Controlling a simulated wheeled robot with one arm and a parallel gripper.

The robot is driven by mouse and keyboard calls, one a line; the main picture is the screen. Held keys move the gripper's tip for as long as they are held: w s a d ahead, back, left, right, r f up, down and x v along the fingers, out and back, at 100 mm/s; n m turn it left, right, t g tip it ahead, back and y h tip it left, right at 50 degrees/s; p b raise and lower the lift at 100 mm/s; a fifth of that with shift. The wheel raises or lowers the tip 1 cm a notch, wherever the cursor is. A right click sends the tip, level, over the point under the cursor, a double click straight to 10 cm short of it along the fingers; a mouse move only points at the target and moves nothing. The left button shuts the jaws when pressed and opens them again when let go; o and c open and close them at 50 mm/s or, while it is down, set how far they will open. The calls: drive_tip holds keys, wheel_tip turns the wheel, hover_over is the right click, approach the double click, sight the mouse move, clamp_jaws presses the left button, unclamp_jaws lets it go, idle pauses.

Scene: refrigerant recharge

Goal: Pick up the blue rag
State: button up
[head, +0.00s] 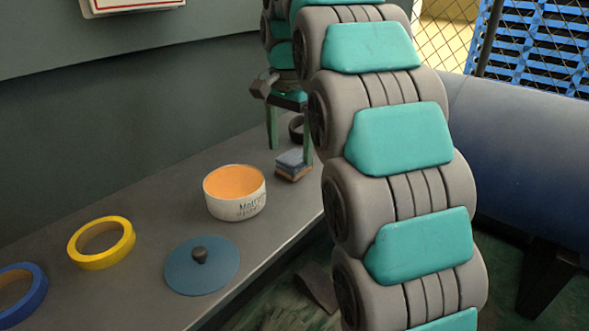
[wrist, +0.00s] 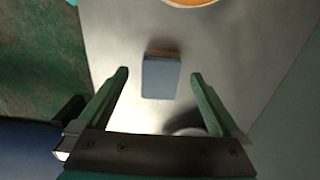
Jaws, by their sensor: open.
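The blue rag (head: 293,162) looks like a small folded block, blue on top with a brown-orange layer at its edge. It lies on the grey bench near the front edge, behind and right of the bowl. In the wrist view the rag (wrist: 161,80) shows between my two fingers, touching neither in the picture. My gripper (head: 290,143) points down above the rag, with its green fingers apart and nothing held. In the wrist view my gripper (wrist: 160,74) is spread wider than the rag. How high the fingertips are above the bench is hard to tell.
A white bowl with an orange inside (head: 237,207) stands close to the rag. A blue lid (head: 203,275), a yellow ring (head: 104,263) and a blue ring (head: 38,290) lie farther left. A dark round thing (head: 297,127) sits behind my fingers. A blue tank (head: 530,150) is at right.

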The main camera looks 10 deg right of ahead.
sight(289, 160)
drive_tip(key=shift+a+f, duration=0.1)
drive_tip(key=shift+f, duration=2.1)
drive_tip(key=shift+w, duration=0.1)
drive_tip(key=c, duration=1.5)
drive_tip(key=shift+r, duration=0.1)
drive_tip(key=shift+r, duration=1.7)
drive_tip(key=s, duration=0.5)
drive_tip(key=s+a+r+b, duration=0.1)
drive_tip(key=s, duration=1)
drive_tip(key=shift+a+r, duration=0.25)
drive_tip(key=shift+a, duration=0.05)
